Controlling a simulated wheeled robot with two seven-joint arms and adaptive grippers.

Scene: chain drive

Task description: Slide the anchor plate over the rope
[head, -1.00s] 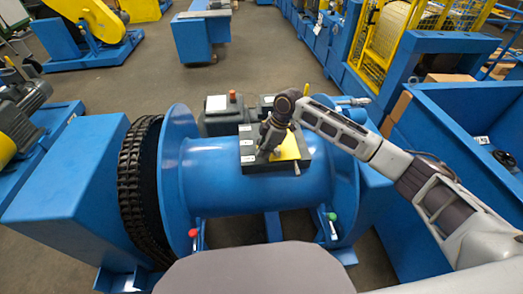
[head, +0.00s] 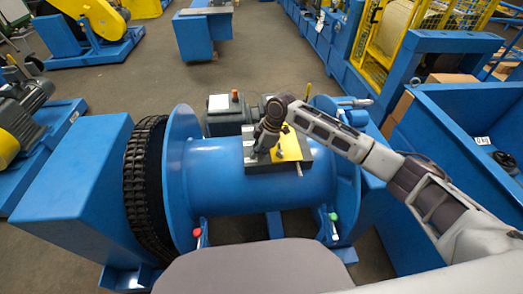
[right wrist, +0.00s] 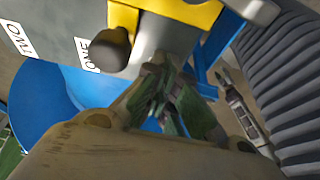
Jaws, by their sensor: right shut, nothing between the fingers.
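A yellow plate (head: 292,147), which looks like the anchor plate, lies on a dark grey block on top of the blue drum (head: 222,185). The yellow part also shows at the top of the right wrist view (right wrist: 190,12). My right gripper (head: 261,152) points down just left of the yellow plate, close over the block. Its fingers (right wrist: 165,90) are shut and empty, beside a dark round knob (right wrist: 110,50). Whether they touch anything is unclear. I cannot pick out a rope. My left gripper is not in view.
Labels "ONE" and "TWO" mark the grey surface (right wrist: 62,35). A black chain (head: 147,185) wraps the drum's left end. A red-knobbed lever (head: 198,233) and a green-knobbed lever (head: 334,218) stand in front. A blue bin (head: 470,130) is at right.

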